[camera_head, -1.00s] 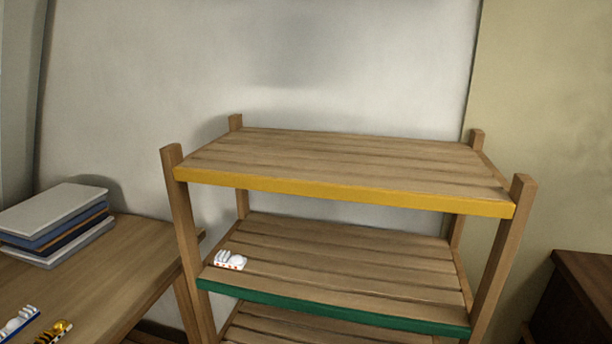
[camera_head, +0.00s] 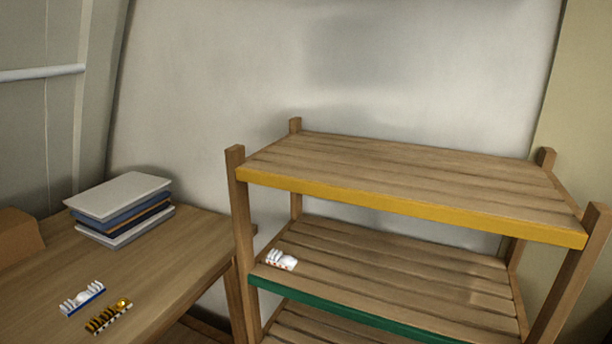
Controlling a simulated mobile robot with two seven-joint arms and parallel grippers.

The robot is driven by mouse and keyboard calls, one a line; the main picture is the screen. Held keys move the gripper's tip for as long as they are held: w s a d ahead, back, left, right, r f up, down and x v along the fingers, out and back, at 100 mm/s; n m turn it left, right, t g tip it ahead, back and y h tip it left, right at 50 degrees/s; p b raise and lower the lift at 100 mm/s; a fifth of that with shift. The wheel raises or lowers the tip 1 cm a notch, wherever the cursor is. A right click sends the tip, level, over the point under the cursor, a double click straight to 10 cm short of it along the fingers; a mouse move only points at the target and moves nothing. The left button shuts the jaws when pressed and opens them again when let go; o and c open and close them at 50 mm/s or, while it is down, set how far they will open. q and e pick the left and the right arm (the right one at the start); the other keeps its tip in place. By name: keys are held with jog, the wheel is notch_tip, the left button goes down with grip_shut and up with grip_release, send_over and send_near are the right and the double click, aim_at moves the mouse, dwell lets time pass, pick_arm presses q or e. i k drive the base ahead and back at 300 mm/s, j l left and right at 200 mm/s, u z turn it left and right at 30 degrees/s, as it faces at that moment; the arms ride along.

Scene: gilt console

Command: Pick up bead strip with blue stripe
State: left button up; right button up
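The bead strip with a blue stripe (camera_head: 83,298) lies on the wooden table (camera_head: 185,262) at the lower left. It has white pieces on top and a blue front edge. Just right of it on the table lies a gold and dark strip (camera_head: 108,316). Another white strip with small red marks (camera_head: 281,260) lies on the shelf rack's middle level, at its left end. Neither of my grippers is in view.
A stack of books (camera_head: 122,208) stands at the back of the table. A brown box (camera_head: 18,236) is at the table's left. The wooden rack, with a yellow-edged top shelf (camera_head: 400,180) and green-edged middle shelf (camera_head: 350,318), stands to the right. The top shelf is empty.

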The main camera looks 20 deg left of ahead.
aim_at(83, 298)
jog(key=u, duration=2.05)
